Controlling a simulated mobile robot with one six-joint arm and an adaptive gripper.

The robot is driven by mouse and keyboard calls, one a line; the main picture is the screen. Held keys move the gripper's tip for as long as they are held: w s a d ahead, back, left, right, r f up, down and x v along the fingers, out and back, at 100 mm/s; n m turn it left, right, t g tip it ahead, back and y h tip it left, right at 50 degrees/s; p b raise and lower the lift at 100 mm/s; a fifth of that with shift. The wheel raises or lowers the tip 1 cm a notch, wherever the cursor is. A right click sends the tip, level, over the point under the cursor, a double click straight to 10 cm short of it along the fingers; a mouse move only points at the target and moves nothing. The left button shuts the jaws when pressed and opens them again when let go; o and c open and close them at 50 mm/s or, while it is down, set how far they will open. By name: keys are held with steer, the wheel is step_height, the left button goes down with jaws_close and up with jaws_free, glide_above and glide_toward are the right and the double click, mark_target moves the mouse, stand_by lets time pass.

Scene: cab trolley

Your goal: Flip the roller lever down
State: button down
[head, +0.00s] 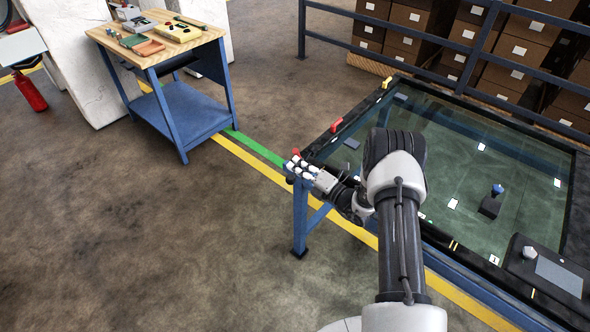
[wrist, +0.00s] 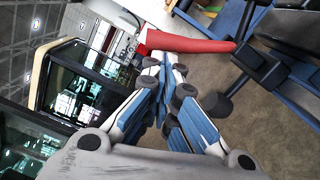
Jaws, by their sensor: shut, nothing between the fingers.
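A red bar (wrist: 190,42), which looks like the roller lever, lies across the wrist view just beyond my fingertips. In the head view a small red piece (head: 296,152) shows right behind my fingertips, and I take it for the same lever. My gripper (head: 292,167) is at the left corner of the glass-topped blue frame. In the wrist view its fingers (wrist: 165,62) are together with nothing between them. Their tips are close to the red bar; I cannot tell whether they touch it. Most of the lever is hidden by my gripper in the head view.
Another red piece (head: 336,125) and a yellow piece (head: 386,83) stand along the frame's left edge. The glass top (head: 470,165) lies right of my arm. A blue workbench (head: 185,110) stands at the upper left. Floor between is clear. Blue bars (wrist: 268,65) with black parts show at the wrist view's right.

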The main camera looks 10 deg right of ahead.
steer(key=shift+w+d+r+m, duration=0.5)
steer(key=shift+d+r+m, duration=0.25)
steer(key=shift+m, duration=0.15)
